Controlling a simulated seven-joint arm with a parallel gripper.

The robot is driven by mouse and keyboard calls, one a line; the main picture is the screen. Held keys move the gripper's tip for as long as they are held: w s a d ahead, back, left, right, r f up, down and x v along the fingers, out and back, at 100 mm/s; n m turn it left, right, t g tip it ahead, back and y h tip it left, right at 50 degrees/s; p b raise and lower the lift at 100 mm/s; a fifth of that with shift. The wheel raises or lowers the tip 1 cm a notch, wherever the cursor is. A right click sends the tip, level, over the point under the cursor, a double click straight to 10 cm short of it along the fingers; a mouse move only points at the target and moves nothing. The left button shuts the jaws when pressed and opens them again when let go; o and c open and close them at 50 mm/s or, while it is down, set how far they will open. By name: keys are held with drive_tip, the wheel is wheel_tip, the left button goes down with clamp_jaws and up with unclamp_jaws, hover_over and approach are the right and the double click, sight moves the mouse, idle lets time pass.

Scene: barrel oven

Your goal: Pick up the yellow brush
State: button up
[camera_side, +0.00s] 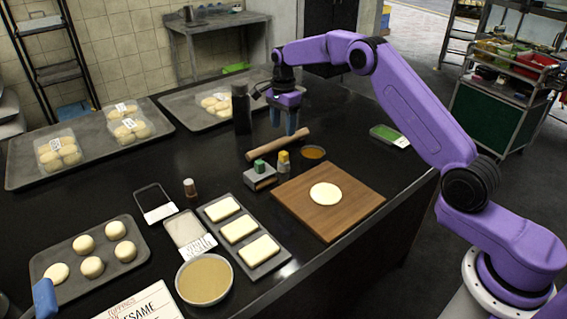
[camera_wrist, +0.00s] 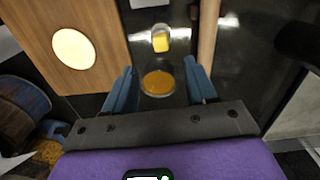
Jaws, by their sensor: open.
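The yellow brush (camera_side: 284,157) is a small piece with a yellow top, standing on the dark counter near the wooden board. In the wrist view the yellow brush (camera_wrist: 160,43) lies beyond the fingertips, near the top middle. My gripper (camera_side: 286,132) is open and empty, above the counter and behind the brush in the side view. In the wrist view its two blue fingers (camera_wrist: 161,78) stand apart with a round orange-filled dish (camera_wrist: 158,83) seen between them. The lower part of the brush is hard to make out.
A green-topped piece (camera_side: 260,167) on a grey block stands left of the brush. A rolling pin (camera_side: 278,144) lies behind it. The wooden board (camera_side: 350,213) with flat dough is in front, and a dark bottle (camera_side: 241,112) stands left of my gripper.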

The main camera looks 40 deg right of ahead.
sight(283, 152)
wheel_tip(283, 152, down, 11)
drive_tip(key=shift+d, duration=0.1)
idle(0.5)
drive_tip(key=c, duration=1)
